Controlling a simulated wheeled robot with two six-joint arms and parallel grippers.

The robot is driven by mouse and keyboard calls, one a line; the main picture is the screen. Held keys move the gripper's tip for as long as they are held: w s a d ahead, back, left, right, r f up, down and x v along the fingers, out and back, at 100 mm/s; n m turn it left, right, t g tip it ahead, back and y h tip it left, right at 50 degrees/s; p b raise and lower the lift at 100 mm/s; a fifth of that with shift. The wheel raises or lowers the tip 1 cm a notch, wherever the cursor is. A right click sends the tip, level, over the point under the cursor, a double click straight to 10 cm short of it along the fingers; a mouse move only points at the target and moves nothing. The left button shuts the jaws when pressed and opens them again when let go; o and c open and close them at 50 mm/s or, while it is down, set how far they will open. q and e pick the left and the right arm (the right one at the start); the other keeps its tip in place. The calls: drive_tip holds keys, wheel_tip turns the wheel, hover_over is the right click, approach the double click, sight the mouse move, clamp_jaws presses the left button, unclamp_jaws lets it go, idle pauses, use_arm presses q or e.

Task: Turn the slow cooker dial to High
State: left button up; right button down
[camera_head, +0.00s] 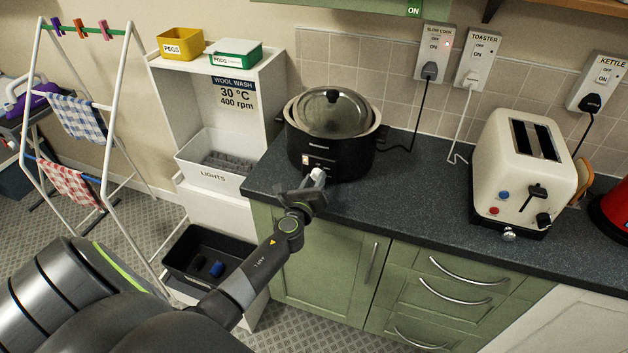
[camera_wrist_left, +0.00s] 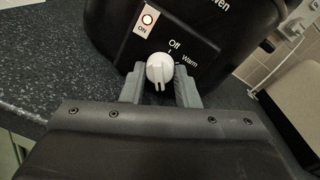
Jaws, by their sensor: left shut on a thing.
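The slow cooker (camera_head: 335,150) is black with a glass lid and stands on the dark worktop at its left end. Its white dial (camera_wrist_left: 159,70) sits low on the front panel, with "Off" and "Warm" printed above and to the right of it. A ridge on the dial points downward in the wrist view; the label there is hidden. My left gripper (camera_head: 308,184) is at the dial, and the wrist view shows its two fingers (camera_wrist_left: 160,88) on either side of it, shut on it. The ON light (camera_wrist_left: 147,19) beside the dial glows. My right gripper is not in view.
A cream toaster (camera_head: 518,170) stands to the right, with clear worktop (camera_head: 425,185) between. The cooker's black cable runs to the slow cooker socket (camera_head: 434,52). White shelving (camera_head: 215,110) and a drying rack (camera_head: 130,130) stand to the left.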

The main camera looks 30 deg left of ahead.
use_arm(q)
drive_tip(key=shift+f+m, duration=0.1)
drive_tip(key=shift+m, duration=0.5)
drive_tip(key=o, duration=1)
drive_tip(key=shift+s, duration=0.15)
drive_tip(key=v, duration=1.7)
drive_tip(key=shift+d+b, duration=0.2)
drive_tip(key=shift+b, duration=0.1)
